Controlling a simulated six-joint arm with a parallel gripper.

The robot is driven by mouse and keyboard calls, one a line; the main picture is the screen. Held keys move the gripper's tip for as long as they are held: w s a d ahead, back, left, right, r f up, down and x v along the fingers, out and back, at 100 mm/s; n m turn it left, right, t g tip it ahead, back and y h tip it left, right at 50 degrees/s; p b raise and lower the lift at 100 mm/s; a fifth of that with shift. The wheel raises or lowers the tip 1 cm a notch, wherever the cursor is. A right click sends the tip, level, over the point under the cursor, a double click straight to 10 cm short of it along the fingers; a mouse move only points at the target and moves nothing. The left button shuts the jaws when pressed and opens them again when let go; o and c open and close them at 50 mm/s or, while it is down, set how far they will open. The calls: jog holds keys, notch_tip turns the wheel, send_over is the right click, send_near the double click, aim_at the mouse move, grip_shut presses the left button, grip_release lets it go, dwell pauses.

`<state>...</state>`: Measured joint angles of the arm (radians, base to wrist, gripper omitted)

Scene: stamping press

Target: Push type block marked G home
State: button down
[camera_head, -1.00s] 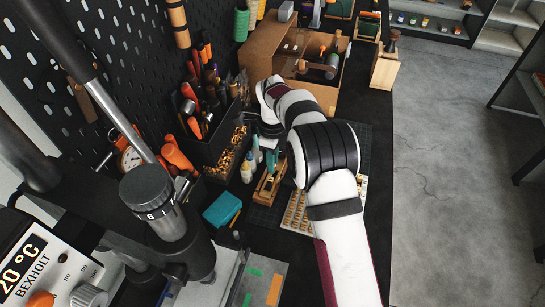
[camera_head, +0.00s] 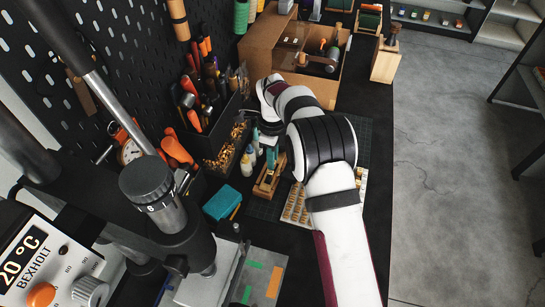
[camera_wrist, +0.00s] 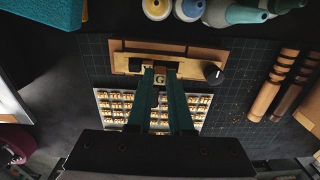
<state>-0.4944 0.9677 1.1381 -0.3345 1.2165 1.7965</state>
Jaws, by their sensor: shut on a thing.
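In the wrist view my gripper (camera_wrist: 160,72) has two teal fingers closed on a small brass type block marked G (camera_wrist: 160,81). The block is at the near edge of a brass-and-wood type holder (camera_wrist: 128,64) with a black knob on its right. The fingertips are at the holder's middle; whether the block is fully seated cannot be told.
A pale tray of brass type blocks (camera_wrist: 108,103) lies below the holder, partly under my fingers. Bottles (camera_wrist: 190,8) stand just beyond it. Wooden-handled tools (camera_wrist: 268,92) lie to the right. A teal box (camera_head: 222,202) and the press (camera_head: 160,205) stand left in the head view.

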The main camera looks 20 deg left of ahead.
jog(key=shift+f, duration=0.55)
jog(key=c, duration=0.7)
grip_release()
jog(key=shift+c, duration=0.2)
jog(key=shift+r, duration=3.5)
